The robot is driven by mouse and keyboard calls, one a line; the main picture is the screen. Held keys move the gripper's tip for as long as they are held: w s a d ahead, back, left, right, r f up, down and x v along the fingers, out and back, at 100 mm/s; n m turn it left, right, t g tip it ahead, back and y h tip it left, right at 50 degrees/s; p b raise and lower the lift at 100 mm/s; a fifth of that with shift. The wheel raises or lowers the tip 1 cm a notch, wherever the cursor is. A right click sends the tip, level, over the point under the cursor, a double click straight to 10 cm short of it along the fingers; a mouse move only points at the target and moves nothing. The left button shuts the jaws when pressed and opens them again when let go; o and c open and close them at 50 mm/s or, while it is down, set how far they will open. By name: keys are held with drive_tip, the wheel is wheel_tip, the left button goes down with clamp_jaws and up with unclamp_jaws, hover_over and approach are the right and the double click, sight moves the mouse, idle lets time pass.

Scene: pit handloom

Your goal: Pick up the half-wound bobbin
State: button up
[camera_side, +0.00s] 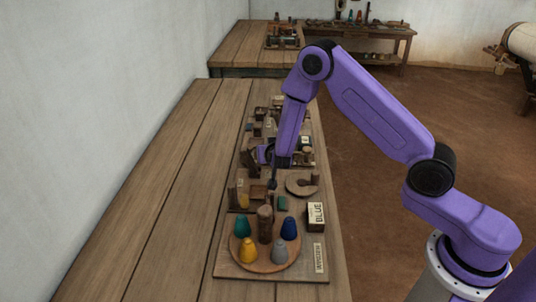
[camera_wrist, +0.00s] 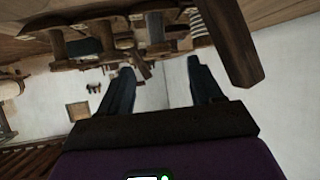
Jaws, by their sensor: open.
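I cannot tell for sure which item is the half-wound bobbin.
A round wooden tray (camera_side: 264,267) at the near end holds teal (camera_side: 242,227), blue (camera_side: 290,229), yellow (camera_side: 248,250) and grey (camera_side: 280,251) cones around a brown post (camera_side: 265,224). The bench (camera_side: 165,190) left of the board is clear.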

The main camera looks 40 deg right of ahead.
drive_tip(key=shift+d+f, duration=0.1)
drive_tip(key=shift+f, duration=0.45)
drive_tip(key=shift+x, duration=2.45)
drive_tip(key=shift+r, duration=0.15)
drive_tip(key=c, duration=1.1)
